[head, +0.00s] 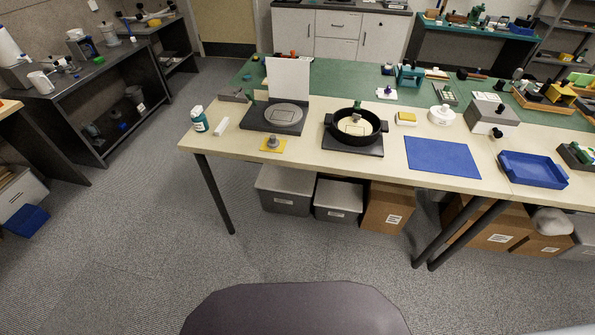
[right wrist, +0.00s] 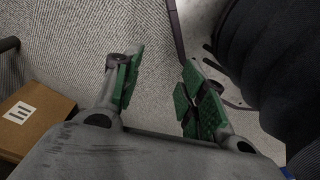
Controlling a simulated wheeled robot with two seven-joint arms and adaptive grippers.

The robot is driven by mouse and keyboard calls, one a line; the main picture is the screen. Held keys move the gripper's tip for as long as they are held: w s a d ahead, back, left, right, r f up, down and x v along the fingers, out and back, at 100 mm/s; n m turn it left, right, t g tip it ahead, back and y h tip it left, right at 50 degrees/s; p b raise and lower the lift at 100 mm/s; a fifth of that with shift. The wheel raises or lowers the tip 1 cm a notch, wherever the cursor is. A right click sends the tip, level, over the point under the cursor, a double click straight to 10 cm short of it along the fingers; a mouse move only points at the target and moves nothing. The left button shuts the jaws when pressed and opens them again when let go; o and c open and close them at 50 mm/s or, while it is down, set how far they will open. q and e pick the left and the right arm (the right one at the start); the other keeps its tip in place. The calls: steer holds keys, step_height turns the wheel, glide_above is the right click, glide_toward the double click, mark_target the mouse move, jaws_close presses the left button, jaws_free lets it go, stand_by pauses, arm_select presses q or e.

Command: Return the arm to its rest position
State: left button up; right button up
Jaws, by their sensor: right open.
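My right gripper (right wrist: 158,88) shows in the right wrist view. Its two green-padded fingers are apart, with only grey carpet seen between them, so it is open and empty. Neither gripper nor arm shows in the head view. The workbench (head: 320,155) stands ahead in the head view. On it are a flat grey lap disc (head: 285,115) on a dark base and a black round pan (head: 340,133) on a dark plate. A blue mat (head: 441,156) and a blue tray (head: 532,169) lie to the right.
Grey bins (head: 285,190) and cardboard boxes (head: 388,207) stand under the bench; a cardboard box (right wrist: 35,115) also shows in the right wrist view. Carpet (head: 150,240) in front of the bench is clear.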

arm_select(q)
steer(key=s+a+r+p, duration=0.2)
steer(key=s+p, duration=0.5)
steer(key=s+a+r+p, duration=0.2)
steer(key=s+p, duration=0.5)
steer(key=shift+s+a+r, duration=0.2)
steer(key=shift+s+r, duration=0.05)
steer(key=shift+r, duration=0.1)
arm_select(e)
steer(key=s+d+r, duration=0.2)
steer(key=s, duration=0.5)
steer(key=s+d+r, duration=0.2)
steer(key=s, duration=0.5)
steer(key=shift+s+d+r, duration=0.2)
steer(key=shift+s+r, duration=0.05)
steer(key=shift+r, duration=0.1)
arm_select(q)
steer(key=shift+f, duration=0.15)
arm_select(e)
steer(key=shift+f, duration=0.15)
arm_select(q)
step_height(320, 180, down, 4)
steer(key=b, duration=0.4)
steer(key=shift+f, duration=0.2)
arm_select(e)
step_height(320, 180, down, 4)
steer(key=shift+f, duration=0.2)
